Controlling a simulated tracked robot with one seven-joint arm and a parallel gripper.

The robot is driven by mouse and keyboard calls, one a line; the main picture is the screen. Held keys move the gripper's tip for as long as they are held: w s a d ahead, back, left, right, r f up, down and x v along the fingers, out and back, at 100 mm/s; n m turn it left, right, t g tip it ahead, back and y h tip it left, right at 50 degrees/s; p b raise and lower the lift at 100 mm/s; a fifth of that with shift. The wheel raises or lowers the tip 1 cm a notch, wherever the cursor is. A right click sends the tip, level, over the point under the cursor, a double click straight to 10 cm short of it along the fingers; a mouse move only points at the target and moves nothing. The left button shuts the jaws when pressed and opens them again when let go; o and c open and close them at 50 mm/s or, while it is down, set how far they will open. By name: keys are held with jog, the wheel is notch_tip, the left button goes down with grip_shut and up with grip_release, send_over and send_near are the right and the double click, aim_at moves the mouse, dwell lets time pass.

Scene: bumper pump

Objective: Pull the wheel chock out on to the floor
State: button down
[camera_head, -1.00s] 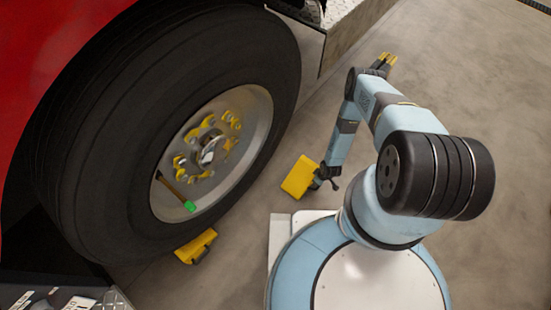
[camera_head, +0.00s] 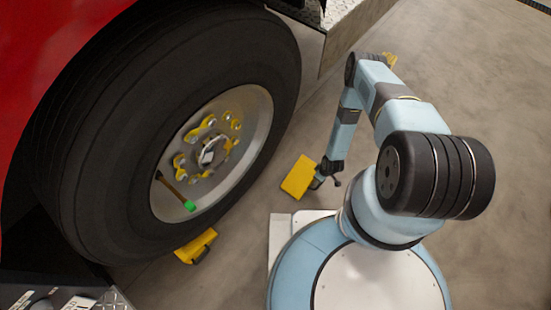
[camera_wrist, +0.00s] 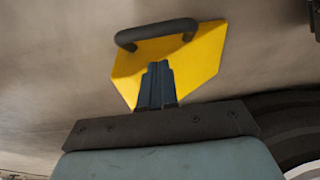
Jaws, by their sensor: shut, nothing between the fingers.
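A yellow wheel chock (camera_head: 299,177) lies on the floor to the right of the big black tyre (camera_head: 110,160), with a floor gap between them in the head view. In the wrist view the chock (camera_wrist: 190,60) shows its dark bar handle on the far side. My gripper (camera_wrist: 157,70) is shut and empty, its fingers in front of the chock's yellow face; whether they touch it I cannot tell. In the head view my gripper (camera_head: 318,182) is small beside the chock's right edge. A second yellow chock (camera_head: 196,245) with a dark handle sits at the tyre's lower edge.
A green-tipped stick (camera_head: 189,205) shows against the wheel rim. Something yellow (camera_head: 390,58) is partly hidden behind my arm at the top. A metal-edged step (camera_head: 345,25) overhangs at the top. Bare concrete floor (camera_head: 490,90) lies open on the right.

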jog(key=shift+r, duration=2.35)
